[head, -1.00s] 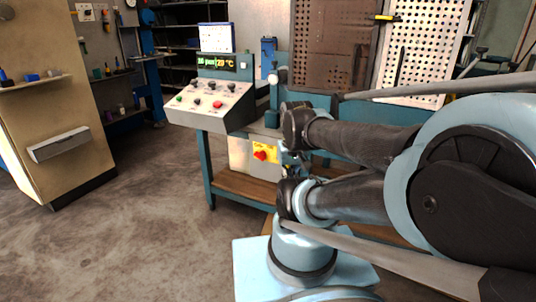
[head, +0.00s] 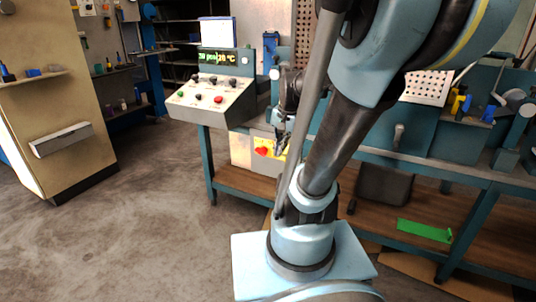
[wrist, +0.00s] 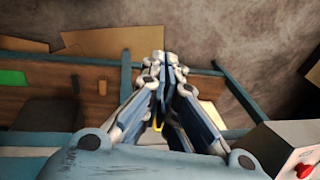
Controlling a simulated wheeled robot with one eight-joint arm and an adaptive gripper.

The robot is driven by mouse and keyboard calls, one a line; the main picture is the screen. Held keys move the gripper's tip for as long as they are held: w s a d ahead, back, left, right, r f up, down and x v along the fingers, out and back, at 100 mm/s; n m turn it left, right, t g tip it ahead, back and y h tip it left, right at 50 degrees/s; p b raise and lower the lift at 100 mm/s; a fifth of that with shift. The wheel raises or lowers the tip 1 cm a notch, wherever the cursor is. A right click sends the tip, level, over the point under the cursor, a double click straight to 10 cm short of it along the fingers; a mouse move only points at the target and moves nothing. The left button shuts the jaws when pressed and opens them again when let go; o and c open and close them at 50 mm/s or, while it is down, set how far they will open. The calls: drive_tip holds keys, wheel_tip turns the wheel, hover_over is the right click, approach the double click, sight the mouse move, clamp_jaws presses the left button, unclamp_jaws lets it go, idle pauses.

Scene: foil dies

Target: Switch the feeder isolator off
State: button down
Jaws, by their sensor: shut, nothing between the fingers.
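The isolator, a red rotary knob (head: 262,151) on a yellow plate, is on the front of a pale box (head: 240,149) under the bench, left of my arm. My gripper (head: 279,149) points down in front of the bench, beside the right edge of the yellow plate and partly covering it. Whether it touches the plate or knob I cannot tell. In the wrist view my gripper (wrist: 155,62) is shut and empty, its fingertips together. A small yellow patch shows between the fingers there; what it is I cannot tell.
A sloped console (head: 212,100) with buttons and a lit display stands on the bench at left. Its corner shows in the wrist view (wrist: 285,138). A green piece (head: 424,230) lies on the lower shelf. The floor at left is clear.

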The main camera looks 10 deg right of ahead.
sight(261, 152)
drive_tip(key=w+d+f+m+y, duration=0.1)
drive_tip(key=w+d+f+m, duration=0.1)
drive_tip(key=w+m, duration=0.4)
drive_tip(key=w+d+f+m+y, duration=0.1)
drive_tip(key=w+m, duration=0.5)
drive_tip(key=w, duration=0.7)
drive_tip(key=w+d+f+m, duration=0.3)
drive_tip(key=w+f+m, duration=0.1)
drive_tip(key=w, duration=0.6)
drive_tip(key=shift+w+d+f+m+t+y, duration=0.3)
drive_tip(key=shift+m+t+y, duration=0.1)
drive_tip(key=shift+m, duration=0.5)
drive_tip(key=shift+f, duration=0.1)
drive_tip(key=x, duration=1.3)
drive_tip(key=shift+a+f, duration=0.2)
drive_tip(key=shift+f, duration=0.1)
